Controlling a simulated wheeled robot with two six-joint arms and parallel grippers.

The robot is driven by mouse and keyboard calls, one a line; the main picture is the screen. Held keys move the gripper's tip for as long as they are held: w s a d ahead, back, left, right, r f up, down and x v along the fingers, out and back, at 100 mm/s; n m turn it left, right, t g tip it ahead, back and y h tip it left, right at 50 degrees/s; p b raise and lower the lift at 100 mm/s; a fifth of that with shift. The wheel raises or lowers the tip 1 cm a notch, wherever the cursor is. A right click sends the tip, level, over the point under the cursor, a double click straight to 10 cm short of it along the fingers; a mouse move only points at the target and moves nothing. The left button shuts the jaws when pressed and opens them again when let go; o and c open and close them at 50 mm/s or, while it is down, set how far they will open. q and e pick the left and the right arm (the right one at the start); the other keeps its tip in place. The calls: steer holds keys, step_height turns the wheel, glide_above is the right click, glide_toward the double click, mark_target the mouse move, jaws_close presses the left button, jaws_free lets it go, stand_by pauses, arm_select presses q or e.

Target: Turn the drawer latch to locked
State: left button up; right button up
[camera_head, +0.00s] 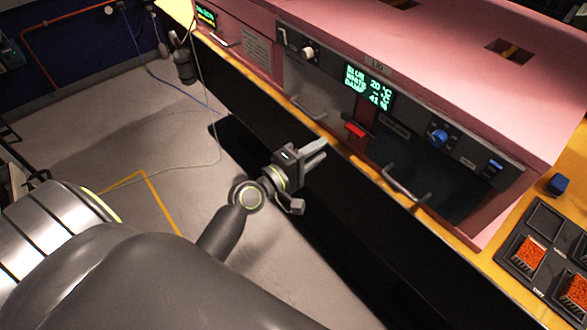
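A pink cabinet with dark front panels stands along the top right. A red lever-like part (355,130), which may be the drawer latch, sits on its front between a grey panel with a handle (310,108) and a dark panel with a handle (405,188). Whether it stands at locked cannot be read. My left gripper (324,149) is in front of the cabinet, left of and a little below the red part in the picture. Its two fingers point right, look apart and hold nothing. My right gripper is not in view.
A lit green display (368,86), a white knob (308,52) and a blue knob (438,136) are on the cabinet front. A yellow ledge runs below it. A dark tray (518,262) with orange contents is at lower right. A thin cable crosses the floor at left.

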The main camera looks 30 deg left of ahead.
arm_select(q)
steer(key=b+v, duration=0.1)
steer(key=v, duration=0.6)
stand_by(0.3)
steer(key=s+a+f+m+g+y, duration=0.2)
steer(key=f, duration=0.9)
steer(key=s+a+f+m+g+y, duration=0.1)
steer(key=s+a+f+g+y, duration=0.15)
steer(key=f, duration=0.85)
steer(key=s+a+f+m+g+y, duration=0.1)
steer(key=s+a+f+m+g, duration=0.15)
steer(key=f, duration=0.85)
steer(key=s+f+m+g, duration=0.2)
steer(key=s+f, duration=0.4)
steer(key=s, duration=0.3)
steer(key=s+f+m+g+y, duration=0.1)
steer(key=s+f+m+g, duration=0.2)
steer(key=s+f, duration=0.4)
steer(key=s+f+m+g, duration=0.3)
steer(key=s+f, duration=0.4)
steer(key=s, duration=0.6)
steer(key=shift+g+y, duration=0.35)
steer(key=shift+g, duration=0.05)
steer(key=shift+d, duration=0.1)
